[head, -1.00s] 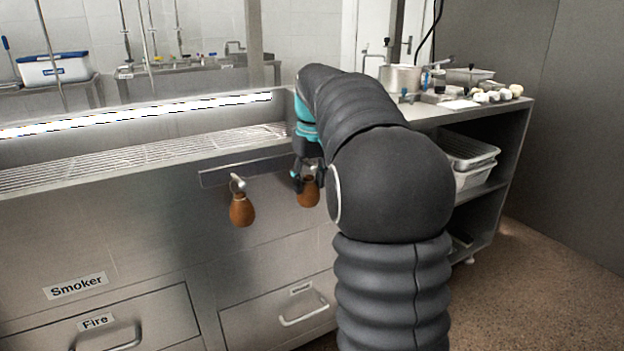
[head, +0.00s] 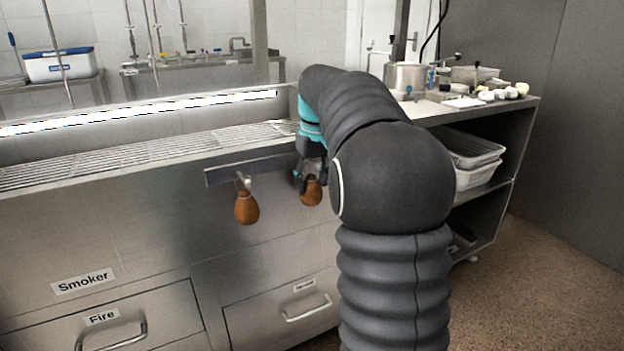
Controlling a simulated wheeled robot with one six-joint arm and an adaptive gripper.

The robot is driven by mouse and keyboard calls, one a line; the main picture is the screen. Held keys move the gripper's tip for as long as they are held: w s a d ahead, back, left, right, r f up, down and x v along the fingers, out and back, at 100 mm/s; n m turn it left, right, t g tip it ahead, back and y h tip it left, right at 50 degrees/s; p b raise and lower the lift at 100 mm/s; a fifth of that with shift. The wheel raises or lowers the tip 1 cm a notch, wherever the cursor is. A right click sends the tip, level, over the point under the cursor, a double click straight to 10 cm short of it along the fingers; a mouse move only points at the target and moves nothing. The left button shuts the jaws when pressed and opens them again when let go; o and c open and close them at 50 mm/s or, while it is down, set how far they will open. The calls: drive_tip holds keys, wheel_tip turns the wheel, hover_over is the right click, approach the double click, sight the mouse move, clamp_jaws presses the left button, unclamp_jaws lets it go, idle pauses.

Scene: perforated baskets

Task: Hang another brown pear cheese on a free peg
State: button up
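One brown pear cheese (head: 247,208) hangs from a peg (head: 243,182) at the left part of the metal peg strip (head: 220,175) on the smoker's front. A second brown pear cheese (head: 312,191) is further right, just below my gripper (head: 307,180). My gripper points down in front of the strip's right part, with its dark fingers at the top of this cheese. My arm hides the right end of the strip and any peg there. I cannot tell whether the fingers are closed on the cheese or whether it hangs on a peg.
The smoker's wire grate (head: 150,153) lies above and behind the strip. Drawers with handles (head: 308,308) are below. A side counter (head: 445,108) with a pot (head: 405,77) and small items stands at the right, with white trays (head: 475,175) on its shelf. The floor at right is clear.

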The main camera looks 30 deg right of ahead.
drive_tip(key=shift+o, duration=1.4)
drive_tip(key=r, duration=0.3)
drive_tip(key=s+r, duration=0.1)
drive_tip(key=r, duration=0.7)
drive_tip(key=shift+s+d+r, duration=0.1)
drive_tip(key=shift+s, duration=0.05)
drive_tip(key=shift+s+r, duration=0.1)
drive_tip(key=shift+r, duration=0.25)
